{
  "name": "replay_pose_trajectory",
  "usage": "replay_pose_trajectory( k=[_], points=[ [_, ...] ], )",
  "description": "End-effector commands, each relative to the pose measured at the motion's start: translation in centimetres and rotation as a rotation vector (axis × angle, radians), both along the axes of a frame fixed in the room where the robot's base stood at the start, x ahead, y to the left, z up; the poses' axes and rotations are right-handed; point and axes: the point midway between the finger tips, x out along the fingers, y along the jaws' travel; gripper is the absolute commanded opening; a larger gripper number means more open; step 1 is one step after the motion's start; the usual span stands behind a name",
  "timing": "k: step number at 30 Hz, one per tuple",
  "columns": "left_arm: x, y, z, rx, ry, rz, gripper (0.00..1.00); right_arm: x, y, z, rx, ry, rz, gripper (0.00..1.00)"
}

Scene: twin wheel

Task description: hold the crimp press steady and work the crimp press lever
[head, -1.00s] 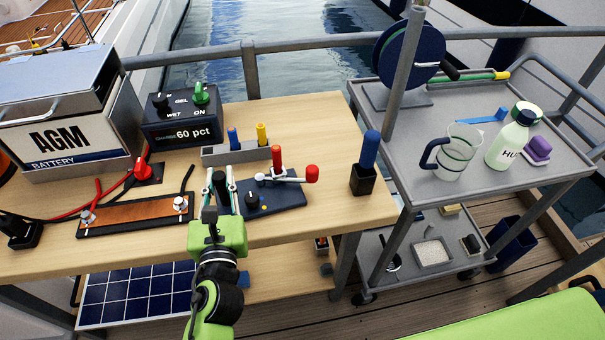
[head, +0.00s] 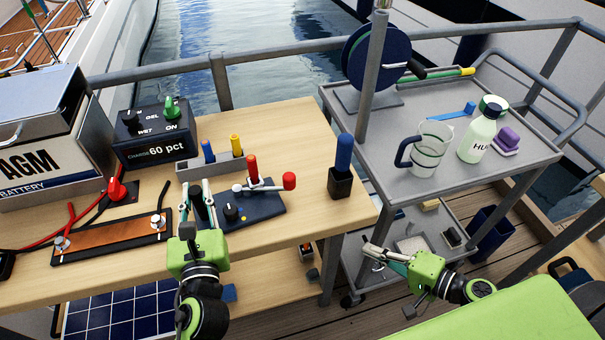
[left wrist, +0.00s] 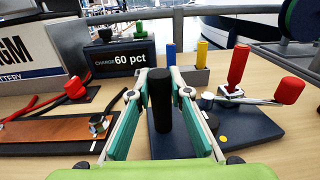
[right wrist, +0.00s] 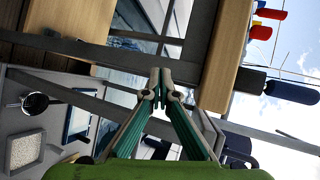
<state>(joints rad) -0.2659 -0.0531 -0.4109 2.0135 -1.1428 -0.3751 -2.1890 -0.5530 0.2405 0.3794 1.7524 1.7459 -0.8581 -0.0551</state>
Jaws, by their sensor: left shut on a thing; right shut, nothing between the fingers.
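The crimp press is a dark blue base (head: 262,209) on the wooden bench, with a black knob, an upright red handle (head: 252,168) and a lever with a red knob (head: 289,180). In the left wrist view the base (left wrist: 250,130) and red lever knob (left wrist: 289,90) lie right of the fingers. My left gripper (head: 198,193) is shut on the press's upright black post (left wrist: 161,100), at its left end. My right gripper (head: 372,250) is shut and empty, off the bench's right side and apart from the lever. It also shows in the right wrist view (right wrist: 160,75).
A dark holder with a blue handle (head: 343,155) stands on the bench's right corner. A grey tray (head: 215,166) holds blue and yellow pegs behind the press. A grey cart (head: 390,185) with a jug and bottle stands right. The charger box (head: 155,145) is left.

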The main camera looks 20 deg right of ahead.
Motion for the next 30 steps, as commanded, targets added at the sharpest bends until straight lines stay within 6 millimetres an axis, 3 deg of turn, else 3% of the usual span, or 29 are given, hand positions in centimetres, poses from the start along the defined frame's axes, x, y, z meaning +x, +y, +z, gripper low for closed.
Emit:
replay_pose_trajectory(
  k=[1, 3, 6, 10, 14, 23, 30],
  points=[
    [-0.1, 0.0, -0.5, 0.0, 0.01, 0.0, 0.0, 0.4, 0.1, 3.1, 0.036, -0.056, 0.012, 0.0],
    [-0.1, 0.0, -0.5, 0.0, 0.01, 0.0, 0.0, 0.5, 0.3, 7.0, 0.089, -0.125, 0.03, 0.0],
    [-0.1, 0.0, -0.5, 0.0, 0.01, 0.0, 0.0, 0.4, 0.7, 11.4, 0.145, -0.202, 0.057, 0.0],
    [-0.1, 0.0, -0.5, 0.0, 0.01, 0.0, 0.0, 0.1, 1.0, 14.7, 0.187, -0.26, 0.081, 0.0],
    [-0.1, 0.0, -0.5, 0.0, 0.01, 0.0, 0.0, 0.0, 1.1, 15.9, 0.2, -0.28, 0.09, 0.0],
    [-0.1, 0.0, -0.6, 0.0, 0.011, 0.0, 0.0, 0.1, 1.2, 15.8, 0.201, -0.28, 0.089, 0.0],
    [-0.1, 0.0, -0.6, 0.0, 0.011, 0.0, 0.0, 2.0, 2.6, 15.9, 0.2, -0.282, 0.091, 0.0]
  ],
)
